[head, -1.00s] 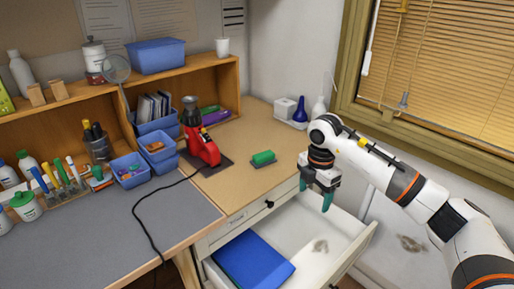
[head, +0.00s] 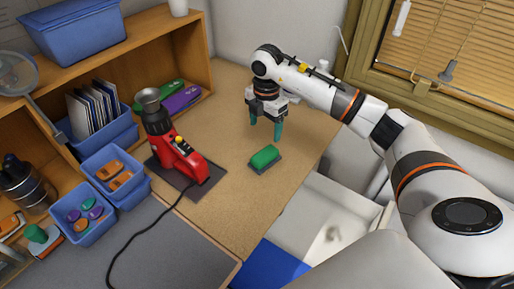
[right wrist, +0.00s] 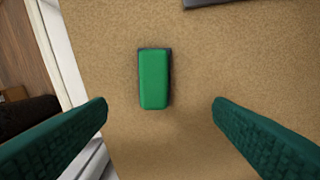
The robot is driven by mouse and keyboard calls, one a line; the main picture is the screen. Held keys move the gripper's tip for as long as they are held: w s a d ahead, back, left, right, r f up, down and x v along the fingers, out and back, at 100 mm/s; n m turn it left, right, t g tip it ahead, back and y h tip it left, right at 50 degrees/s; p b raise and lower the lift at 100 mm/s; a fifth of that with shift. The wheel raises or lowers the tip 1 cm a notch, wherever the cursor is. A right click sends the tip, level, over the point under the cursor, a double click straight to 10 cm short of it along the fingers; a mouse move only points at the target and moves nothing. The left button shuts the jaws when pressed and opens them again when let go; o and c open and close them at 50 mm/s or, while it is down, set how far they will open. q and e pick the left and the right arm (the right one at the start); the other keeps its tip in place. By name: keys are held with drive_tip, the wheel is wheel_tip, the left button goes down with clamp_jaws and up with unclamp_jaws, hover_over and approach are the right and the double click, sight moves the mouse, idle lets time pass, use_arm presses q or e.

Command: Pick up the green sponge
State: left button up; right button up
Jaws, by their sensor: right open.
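The green sponge (head: 264,157) lies on a thin dark base on the wooden desk top, right of the red machine. In the right wrist view the sponge (right wrist: 154,78) is upper centre, ahead of the fingertips and laterally between the two fingers. My right gripper (head: 266,132) is open and empty, pointing down above the desk beside the sponge. Its two green fingers (right wrist: 160,112) are spread wide and apart from the sponge. My left gripper is not in view.
A red machine (head: 181,152) with a black cord stands on a dark mat left of the sponge. Blue bins (head: 84,217) sit further left. An open white drawer (head: 325,219) is below the desk's right edge. Bare desk surrounds the sponge.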

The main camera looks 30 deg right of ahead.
drive_tip(key=p, duration=0.2)
hover_over(265, 153)
wheel_tip(265, 153, down, 5)
drive_tip(key=shift+d, duration=0.15)
drive_tip(key=shift+w+f, duration=0.15)
drive_tip(key=shift+f, duration=0.45)
drive_tip(key=f, duration=0.1)
drive_tip(key=f+p, duration=0.2)
drive_tip(key=shift+s+a+f, duration=0.25)
drive_tip(key=shift+s+f, duration=0.05)
drive_tip(key=shift+w+f, duration=0.1)
drive_tip(key=shift+f, duration=0.35)
drive_tip(key=c, duration=1)
use_arm(q)
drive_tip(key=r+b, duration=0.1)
drive_tip(key=b, duration=0.1)
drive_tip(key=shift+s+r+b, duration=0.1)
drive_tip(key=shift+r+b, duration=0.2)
drive_tip(key=shift+b, duration=0.1)
use_arm(e)
wheel_tip(265, 153, up, 10)
drive_tip(key=shift+r, duration=0.1)
drive_tip(key=shift+c, duration=0.2)
